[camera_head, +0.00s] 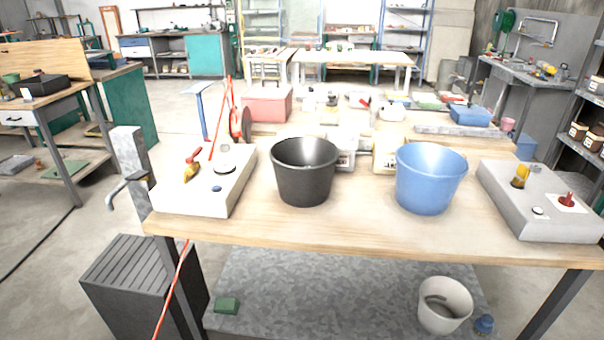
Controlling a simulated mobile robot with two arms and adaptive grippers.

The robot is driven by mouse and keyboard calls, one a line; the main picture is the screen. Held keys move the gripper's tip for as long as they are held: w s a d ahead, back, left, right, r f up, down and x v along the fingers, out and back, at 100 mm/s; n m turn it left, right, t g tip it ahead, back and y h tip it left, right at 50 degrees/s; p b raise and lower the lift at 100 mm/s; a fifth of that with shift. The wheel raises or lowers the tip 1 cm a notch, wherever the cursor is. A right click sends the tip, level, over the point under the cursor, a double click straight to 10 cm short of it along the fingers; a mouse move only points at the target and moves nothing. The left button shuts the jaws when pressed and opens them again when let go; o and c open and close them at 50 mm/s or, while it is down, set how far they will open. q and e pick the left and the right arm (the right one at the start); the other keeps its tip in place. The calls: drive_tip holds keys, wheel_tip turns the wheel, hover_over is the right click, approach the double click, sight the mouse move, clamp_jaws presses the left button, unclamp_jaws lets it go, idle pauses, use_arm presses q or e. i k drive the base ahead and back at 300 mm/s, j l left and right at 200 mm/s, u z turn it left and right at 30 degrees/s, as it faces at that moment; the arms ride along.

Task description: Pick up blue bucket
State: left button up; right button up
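The blue bucket (428,181) stands upright on the wooden workbench (330,228), right of the middle and near the front edge. Its open top faces up and it looks empty. A black bucket (305,172) stands upright to its left, with a clear gap between them. Neither of my grippers shows in the head view.
A white control box (210,190) sits at the bench's left end and a grey one (540,212) at its right end. Several containers crowd the bench behind the buckets. A white bucket (443,308) stands on the shelf below. The front strip of bench is clear.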

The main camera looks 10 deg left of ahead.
sight(428, 175)
drive_tip(key=i+l+u, duration=0.1)
drive_tip(key=u, duration=0.3)
drive_tip(key=i+l+u, duration=0.1)
drive_tip(key=l+u, duration=0.2)
drive_tip(key=u, duration=0.15)
drive_tip(key=l+u, duration=0.2)
drive_tip(key=u, duration=0.2)
drive_tip(key=i, duration=0.05)
